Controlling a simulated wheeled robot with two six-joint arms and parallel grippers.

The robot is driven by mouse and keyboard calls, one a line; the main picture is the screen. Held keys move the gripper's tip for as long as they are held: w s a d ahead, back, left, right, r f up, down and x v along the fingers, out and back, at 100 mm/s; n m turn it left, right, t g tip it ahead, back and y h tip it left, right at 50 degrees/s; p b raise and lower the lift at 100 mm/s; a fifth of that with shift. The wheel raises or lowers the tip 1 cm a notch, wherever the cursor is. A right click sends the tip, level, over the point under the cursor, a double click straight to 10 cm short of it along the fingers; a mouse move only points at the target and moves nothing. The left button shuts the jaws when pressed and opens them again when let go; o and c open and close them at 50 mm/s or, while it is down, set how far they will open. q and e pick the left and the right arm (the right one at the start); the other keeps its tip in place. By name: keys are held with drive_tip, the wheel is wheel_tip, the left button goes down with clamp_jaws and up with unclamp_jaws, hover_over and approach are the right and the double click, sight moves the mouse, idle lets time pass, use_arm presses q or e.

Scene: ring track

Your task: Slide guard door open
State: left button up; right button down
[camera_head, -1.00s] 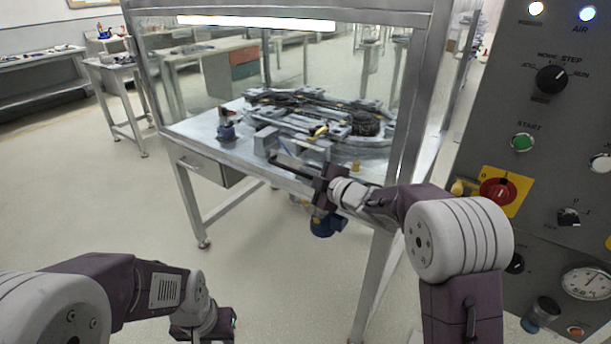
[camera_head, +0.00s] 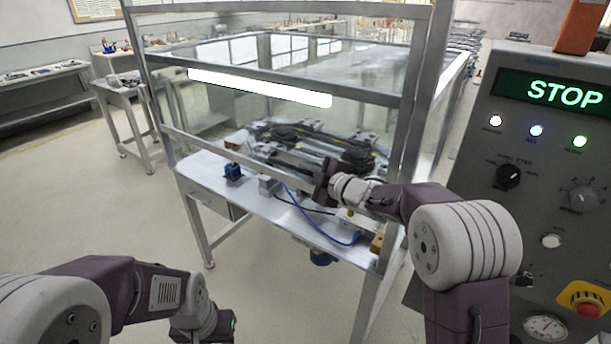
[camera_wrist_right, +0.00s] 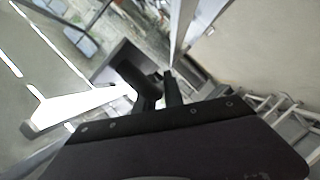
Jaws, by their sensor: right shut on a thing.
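The guard door (camera_head: 215,146) is a clear panel with a grey metal lower rail, on the front of a framed enclosure. Its lower rail hangs above the worktable, with an open gap below it. My right gripper (camera_head: 325,181) is shut at the right part of this rail; the exact contact is partly hidden by the gripper.
Inside the enclosure is a ring track (camera_head: 320,143) on the worktable (camera_head: 215,172). A blue cable (camera_head: 325,234) and small fittings lie along the table front. A control panel (camera_head: 560,150) reading STOP stands close on the right. Floor at left is free.

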wheel_tip(320, 180, up, 22)
drive_tip(key=p, duration=1.7)
drive_tip(key=shift+f, duration=0.2)
drive_tip(key=c, duration=1.7)
unclamp_jaws()
drive_tip(key=shift+f, duration=0.1)
drive_tip(key=shift+s+d, duration=0.3)
drive_tip(key=b+v, duration=0.1)
drive_tip(key=v, duration=0.7)
drive_tip(key=shift+s+b, duration=0.15)
drive_tip(key=shift+b, duration=0.25)
